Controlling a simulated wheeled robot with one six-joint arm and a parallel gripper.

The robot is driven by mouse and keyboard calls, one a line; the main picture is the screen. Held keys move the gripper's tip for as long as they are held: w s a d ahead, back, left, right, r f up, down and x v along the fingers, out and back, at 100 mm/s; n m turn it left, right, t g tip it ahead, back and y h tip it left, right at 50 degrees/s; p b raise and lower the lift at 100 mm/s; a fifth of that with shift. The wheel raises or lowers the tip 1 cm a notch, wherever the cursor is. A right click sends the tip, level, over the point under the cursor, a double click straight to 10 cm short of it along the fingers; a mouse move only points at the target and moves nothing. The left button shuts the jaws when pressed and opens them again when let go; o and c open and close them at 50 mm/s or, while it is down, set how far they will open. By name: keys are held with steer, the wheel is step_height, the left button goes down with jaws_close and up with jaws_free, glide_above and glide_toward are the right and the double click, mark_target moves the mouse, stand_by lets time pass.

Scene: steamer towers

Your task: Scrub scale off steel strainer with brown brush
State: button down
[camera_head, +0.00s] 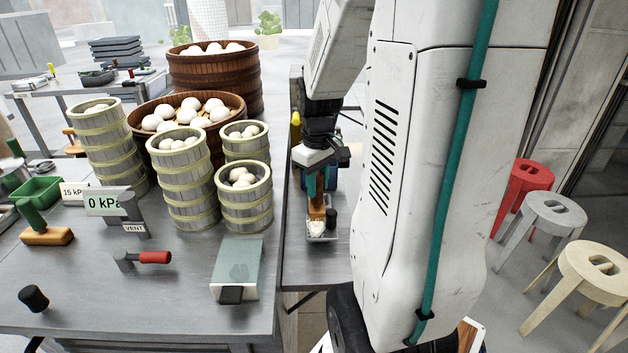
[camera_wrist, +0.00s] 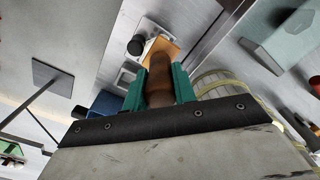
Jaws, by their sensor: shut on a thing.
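My gripper (camera_head: 316,188) reaches down over the side table, its teal fingers closed around the brown handle of a brush (camera_head: 316,209). In the wrist view the teal fingers (camera_wrist: 160,88) clamp the handle of the brown brush (camera_wrist: 160,72) from both sides. A small steel piece, seemingly the strainer (camera_head: 325,239), lies under the brush end; it also shows in the wrist view (camera_wrist: 126,73). A pale patch sits at the brush's lower end, and I cannot tell whether it is bristles or scale. The exact contact is hidden.
A black knob (camera_head: 331,218) stands right beside the brush. Steamer towers (camera_head: 188,185) with white buns crowd the main table to the left. A green-grey box (camera_head: 238,265) and a red-handled valve (camera_head: 150,257) lie in front. Stools (camera_head: 590,275) stand at the right.

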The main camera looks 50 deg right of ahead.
mark_target(318, 203)
steer(key=shift+s+f, duration=0.1)
steer(key=shift+f, duration=2.25)
steer(key=shift+f, duration=0.7)
steer(key=shift+w+d+r, duration=0.1)
steer(key=shift+w+d, duration=0.75)
steer(key=shift+d, duration=0.15)
